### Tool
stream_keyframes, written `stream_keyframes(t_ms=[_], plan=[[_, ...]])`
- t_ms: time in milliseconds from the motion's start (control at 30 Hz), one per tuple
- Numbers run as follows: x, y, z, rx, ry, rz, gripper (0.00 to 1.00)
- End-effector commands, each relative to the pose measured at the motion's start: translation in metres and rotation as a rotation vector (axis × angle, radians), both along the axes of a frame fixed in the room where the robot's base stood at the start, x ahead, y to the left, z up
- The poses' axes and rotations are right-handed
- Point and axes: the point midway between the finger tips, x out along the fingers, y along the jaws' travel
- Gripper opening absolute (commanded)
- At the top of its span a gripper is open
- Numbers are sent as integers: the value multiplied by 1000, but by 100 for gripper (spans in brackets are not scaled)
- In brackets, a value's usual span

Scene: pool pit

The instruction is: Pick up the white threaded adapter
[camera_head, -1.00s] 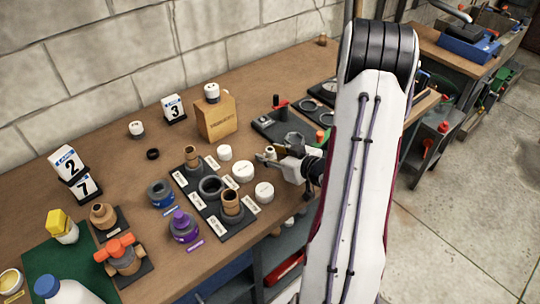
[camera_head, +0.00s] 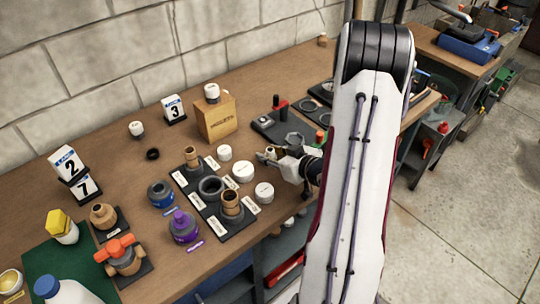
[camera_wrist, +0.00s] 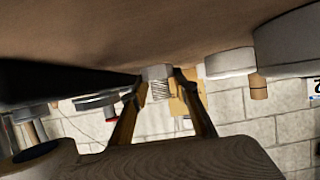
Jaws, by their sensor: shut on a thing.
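The white threaded adapter (camera_wrist: 158,82) shows in the wrist view between the two fingertips of my gripper (camera_wrist: 160,86). It has a pale hexagonal part against or near the brown tabletop and a ridged thread away from it. The fingers are shut on it. I cannot tell whether it touches the table. In the head view my gripper (camera_head: 268,156) is low over the bench, right of the round white caps. The adapter is too small and too covered there to make out clearly.
White caps (camera_head: 243,171) and a black fitting tray (camera_head: 210,215) lie left of my gripper. Dark trays (camera_head: 278,127) lie close behind my gripper. Bare bench (camera_head: 115,150) shows at the left.

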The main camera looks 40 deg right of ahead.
Motion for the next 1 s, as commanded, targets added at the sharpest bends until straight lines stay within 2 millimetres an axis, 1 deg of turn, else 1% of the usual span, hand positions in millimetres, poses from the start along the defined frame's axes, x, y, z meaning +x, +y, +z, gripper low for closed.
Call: stream_keyframes(t_ms=[267, 467, 667, 1000], plan=[[0, 0, 2, -1, -1, 0, 8], [0, 0, 11, -1, -1, 0, 8], [0, 0, 27, -2, -2, 0, 8], [0, 0, 65, -4, -3, 1, 8]])
